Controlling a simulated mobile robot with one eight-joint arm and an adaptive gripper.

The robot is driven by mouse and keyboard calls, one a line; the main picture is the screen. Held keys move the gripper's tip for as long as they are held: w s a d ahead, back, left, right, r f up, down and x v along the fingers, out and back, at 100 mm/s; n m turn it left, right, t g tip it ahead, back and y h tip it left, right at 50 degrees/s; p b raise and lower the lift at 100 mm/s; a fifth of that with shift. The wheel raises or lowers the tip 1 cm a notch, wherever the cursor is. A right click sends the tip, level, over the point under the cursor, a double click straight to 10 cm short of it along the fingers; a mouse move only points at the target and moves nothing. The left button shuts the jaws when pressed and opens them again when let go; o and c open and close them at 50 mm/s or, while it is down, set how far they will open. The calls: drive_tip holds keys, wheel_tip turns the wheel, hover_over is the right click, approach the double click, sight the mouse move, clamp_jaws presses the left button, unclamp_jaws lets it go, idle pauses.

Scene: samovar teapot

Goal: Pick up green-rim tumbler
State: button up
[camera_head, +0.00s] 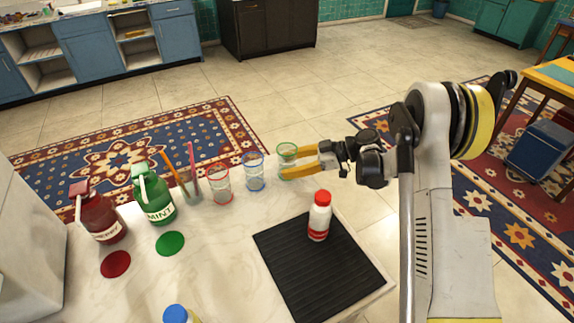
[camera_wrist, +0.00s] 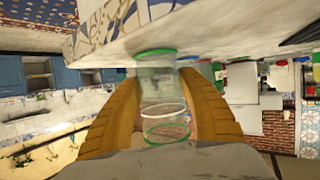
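The green-rim tumbler (camera_head: 287,163) is clear glass and stands upright near the counter's far edge, rightmost in a row of three tumblers. My gripper (camera_head: 292,164) reaches it from the right, with one yellow finger on its far side and one on its near side. In the wrist view the tumbler (camera_wrist: 158,90) is between the two fingers of my gripper (camera_wrist: 158,76), and its green rings show. The fingers lie very close to the glass on both sides. I cannot tell whether they press on it.
The blue-rim tumbler (camera_head: 254,174) and red-rim tumbler (camera_head: 221,187) stand just left. Farther left are a cup with straws (camera_head: 191,190), a green mint bottle (camera_head: 158,207) and a red bottle (camera_head: 101,221). A white red-capped bottle (camera_head: 319,218) stands on the black mat (camera_head: 300,270).

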drive_tip(key=shift+c, duration=1.1)
drive_tip(key=shift+r+p, duration=0.35)
drive_tip(key=shift+r, duration=0.35)
wheel_tip(320, 180, up, 3)
drive_tip(key=shift+f+p, duration=0.1)
drive_tip(key=shift+p, duration=0.6)
drive_tip(key=s+d+r+p, duration=0.3)
drive_tip(key=s+d+r, duration=0.4)
drive_tip(key=d, duration=0.2)
drive_tip(key=shift+d, duration=0.15)
drive_tip(key=shift+s+f, duration=0.1)
